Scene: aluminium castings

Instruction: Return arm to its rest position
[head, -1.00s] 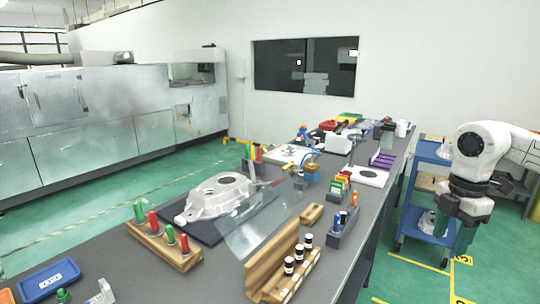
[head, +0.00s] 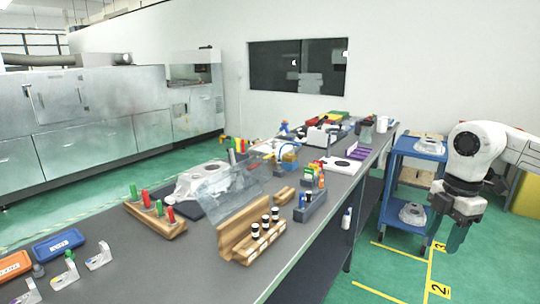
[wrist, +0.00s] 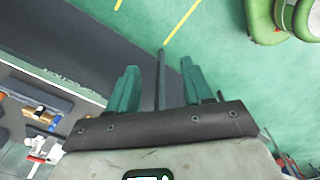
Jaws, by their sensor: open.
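My gripper (head: 456,238) hangs at the right of the head view, off the bench's right side and over the green floor, pointing down. My white arm reaches in from the right edge of the head view.
A long grey bench (head: 205,255) carries a casting (head: 195,182), a clear sheet (head: 228,185), wooden racks (head: 250,232) and small tools. A blue trolley (head: 398,185) with castings stands behind my gripper. Yellow lines (head: 432,270) mark open floor.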

